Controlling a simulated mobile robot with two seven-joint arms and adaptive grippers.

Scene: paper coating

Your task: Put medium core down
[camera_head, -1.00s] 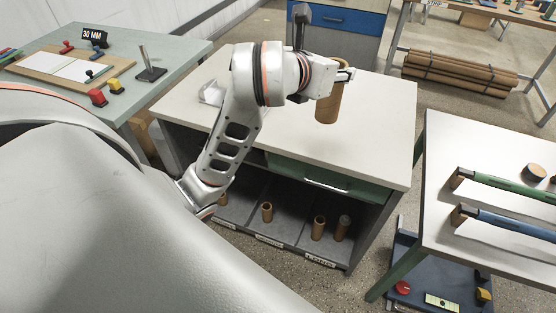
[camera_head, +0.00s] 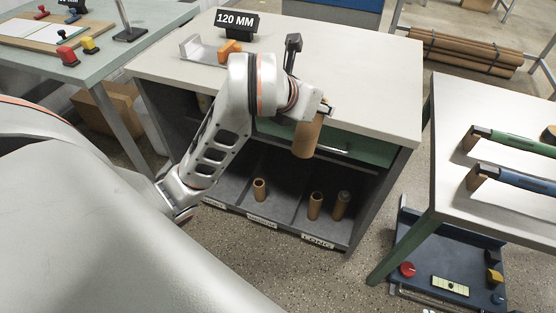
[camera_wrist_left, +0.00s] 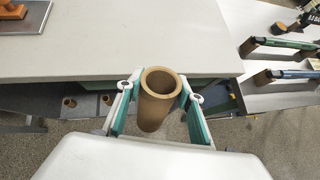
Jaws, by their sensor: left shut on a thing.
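My left gripper (camera_head: 318,108) is shut on a brown cardboard core (camera_head: 307,138), which hangs below it in front of the bench's green drawer. In the left wrist view the core (camera_wrist_left: 155,105) sits between the two fingers, its open end facing the camera. Below is an open shelf (camera_head: 285,215) with labelled compartments. One core (camera_head: 259,189) stands upright in the middle compartment. Two cores (camera_head: 315,206) (camera_head: 341,205) stand in the compartment labelled LONG (camera_head: 318,242). My forearm partly covers the left compartment. My right gripper is not in view.
The bench top (camera_head: 370,100) overhangs the shelf, with the green drawer (camera_head: 345,147) under it. A 120 MM sign (camera_head: 236,22) and an orange block (camera_head: 230,50) are on top.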

